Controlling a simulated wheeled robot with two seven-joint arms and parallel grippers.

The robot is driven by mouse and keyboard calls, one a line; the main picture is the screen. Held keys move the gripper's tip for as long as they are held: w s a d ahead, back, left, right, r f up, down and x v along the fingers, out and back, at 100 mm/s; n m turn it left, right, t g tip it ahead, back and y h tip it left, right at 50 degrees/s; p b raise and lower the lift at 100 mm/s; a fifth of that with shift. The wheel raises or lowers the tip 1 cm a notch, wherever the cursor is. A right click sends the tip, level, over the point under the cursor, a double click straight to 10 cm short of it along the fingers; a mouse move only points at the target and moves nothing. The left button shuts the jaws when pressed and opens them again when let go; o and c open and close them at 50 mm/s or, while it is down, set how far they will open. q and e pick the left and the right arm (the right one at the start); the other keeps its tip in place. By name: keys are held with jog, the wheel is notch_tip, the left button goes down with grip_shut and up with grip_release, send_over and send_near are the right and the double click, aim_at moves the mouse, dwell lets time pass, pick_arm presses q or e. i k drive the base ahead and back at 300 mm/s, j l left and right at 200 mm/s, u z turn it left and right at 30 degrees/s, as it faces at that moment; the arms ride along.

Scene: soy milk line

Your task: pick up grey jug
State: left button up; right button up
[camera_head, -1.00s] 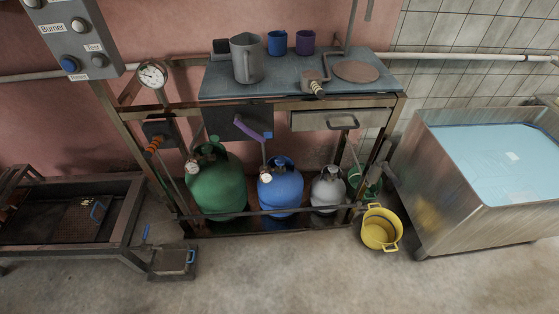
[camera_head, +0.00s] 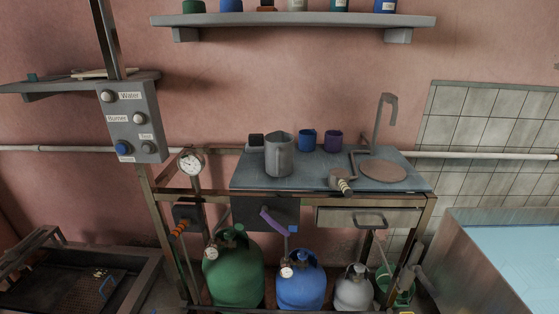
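The grey jug (camera_head: 279,156) stands upright on the blue-grey worktop (camera_head: 310,177), left of its middle. Its handle side faces left and its mouth is up. A blue cup (camera_head: 308,140) and a purple cup (camera_head: 333,141) stand behind it to the right. A small dark box (camera_head: 256,141) is behind it to the left. Neither of my grippers is in view.
A round brown plate (camera_head: 383,171), a tap-like pipe (camera_head: 385,120) and a valve (camera_head: 341,182) are at the worktop's right. A control panel (camera_head: 130,122) stands left. A shelf (camera_head: 300,20) hangs above. Green (camera_head: 233,270) and blue (camera_head: 301,283) gas bottles stand below.

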aim_at(278, 145)
jog(key=i+l+z, duration=0.2)
jog(key=i, duration=0.3)
jog(key=i+l+z, duration=0.2)
jog(key=i, duration=0.35)
jog(key=j, duration=0.1)
